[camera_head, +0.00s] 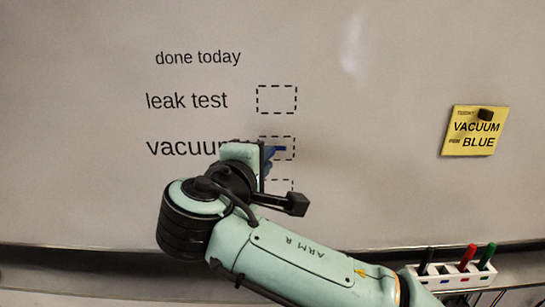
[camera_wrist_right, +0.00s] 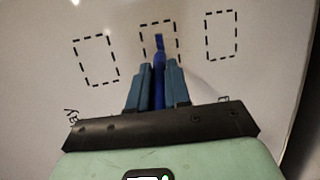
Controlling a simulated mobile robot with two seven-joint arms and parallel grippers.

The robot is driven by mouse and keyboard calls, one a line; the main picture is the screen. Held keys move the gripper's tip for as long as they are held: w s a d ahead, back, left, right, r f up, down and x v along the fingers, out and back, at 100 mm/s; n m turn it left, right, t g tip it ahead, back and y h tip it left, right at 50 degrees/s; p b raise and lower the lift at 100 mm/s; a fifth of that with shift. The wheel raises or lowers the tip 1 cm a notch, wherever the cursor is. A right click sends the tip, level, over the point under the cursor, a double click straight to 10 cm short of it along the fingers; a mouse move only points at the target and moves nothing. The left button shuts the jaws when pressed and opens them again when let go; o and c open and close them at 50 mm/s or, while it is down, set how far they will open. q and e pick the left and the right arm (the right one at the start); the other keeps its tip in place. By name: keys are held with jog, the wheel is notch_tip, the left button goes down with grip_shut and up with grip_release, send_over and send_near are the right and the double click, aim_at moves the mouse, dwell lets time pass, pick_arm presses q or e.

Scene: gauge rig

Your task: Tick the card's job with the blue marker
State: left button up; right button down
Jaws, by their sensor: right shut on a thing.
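The yellow card (camera_head: 474,131) on the whiteboard reads "VACUUM" and "BLUE". My right gripper (camera_head: 264,160) is in front of the vacuum row, shut on the blue marker (camera_wrist_right: 159,80), which points at the board. The marker is partly hidden in the head view. The vacuum row's dashed box (camera_head: 291,140) is the middle one; it also shows in the wrist view (camera_wrist_right: 143,40). I cannot tell whether the tip touches the board. My left gripper is out of view.
The empty leak test box (camera_head: 277,86) is above. A third dashed box (camera_head: 288,181) below is partly hidden by my right arm, which also covers its label. A white holder (camera_head: 455,282) at lower right holds black, red (camera_head: 468,257) and green (camera_head: 487,256) markers.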

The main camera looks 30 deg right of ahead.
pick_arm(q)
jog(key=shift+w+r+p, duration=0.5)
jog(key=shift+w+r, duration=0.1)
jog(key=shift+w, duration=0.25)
pick_arm(e)
jog(key=w+a, duration=0.1)
jog(key=a, duration=0.2)
jog(key=shift+w+f, duration=0.1)
jog(key=shift+w, duration=0.3)
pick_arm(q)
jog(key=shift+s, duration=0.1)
pick_arm(e)
jog(key=shift+s, duration=0.15)
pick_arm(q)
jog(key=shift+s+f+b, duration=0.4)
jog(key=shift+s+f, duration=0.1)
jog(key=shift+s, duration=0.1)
pick_arm(e)
jog(key=shift+s+a, duration=0.5)
jog(key=shift+s, duration=0.35)
jog(key=shift+s+a, duration=0.55)
jog(key=shift+s, duration=0.25)
jog(key=shift+s+a, duration=0.5)
jog(key=shift+s, duration=0.35)
jog(key=shift+s, duration=0.1)
